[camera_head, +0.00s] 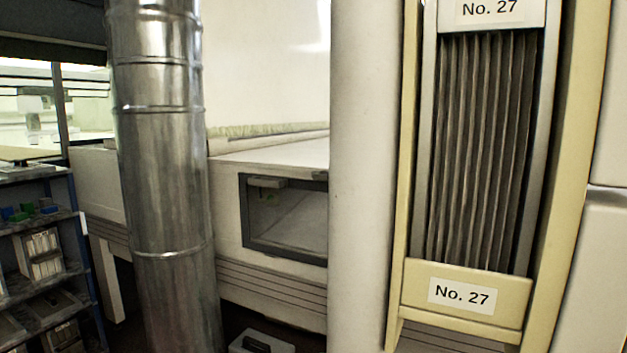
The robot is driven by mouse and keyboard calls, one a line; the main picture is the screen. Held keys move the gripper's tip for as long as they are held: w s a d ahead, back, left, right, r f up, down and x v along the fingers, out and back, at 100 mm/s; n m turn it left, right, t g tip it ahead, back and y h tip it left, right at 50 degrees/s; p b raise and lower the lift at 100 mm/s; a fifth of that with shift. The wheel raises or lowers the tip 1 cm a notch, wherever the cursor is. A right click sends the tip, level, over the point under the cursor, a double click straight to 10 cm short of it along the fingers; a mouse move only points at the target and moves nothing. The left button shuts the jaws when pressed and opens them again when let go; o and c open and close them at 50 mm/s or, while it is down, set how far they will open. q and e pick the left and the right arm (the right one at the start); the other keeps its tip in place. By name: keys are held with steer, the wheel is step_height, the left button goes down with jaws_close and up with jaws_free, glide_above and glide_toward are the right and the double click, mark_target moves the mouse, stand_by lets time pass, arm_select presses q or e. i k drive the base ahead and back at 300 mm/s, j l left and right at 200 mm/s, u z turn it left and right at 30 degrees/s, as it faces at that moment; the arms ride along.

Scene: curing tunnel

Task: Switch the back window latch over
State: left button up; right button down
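A dark-framed window (291,222) is set in the side of a long white housing at mid-picture. The window's right end is hidden behind a pale column. Neither of my grippers is in view.
A shiny metal duct (165,190) stands upright left of the window. The pale column (368,200) and a cream-framed pleated panel (485,150) marked "No. 27" fill the right. A shelf rack (45,225) with boxes stands far left. A grey box (261,342) lies low.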

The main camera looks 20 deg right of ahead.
mark_target(323, 175)
steer(key=i+j+u, duration=0.55)
steer(key=i+u, duration=0.6)
steer(key=i, duration=0.2)
steer(key=i+z, duration=0.4)
steer(key=i+j+z, duration=0.4)
steer(key=i, duration=0.15)
steer(key=l, duration=0.1)
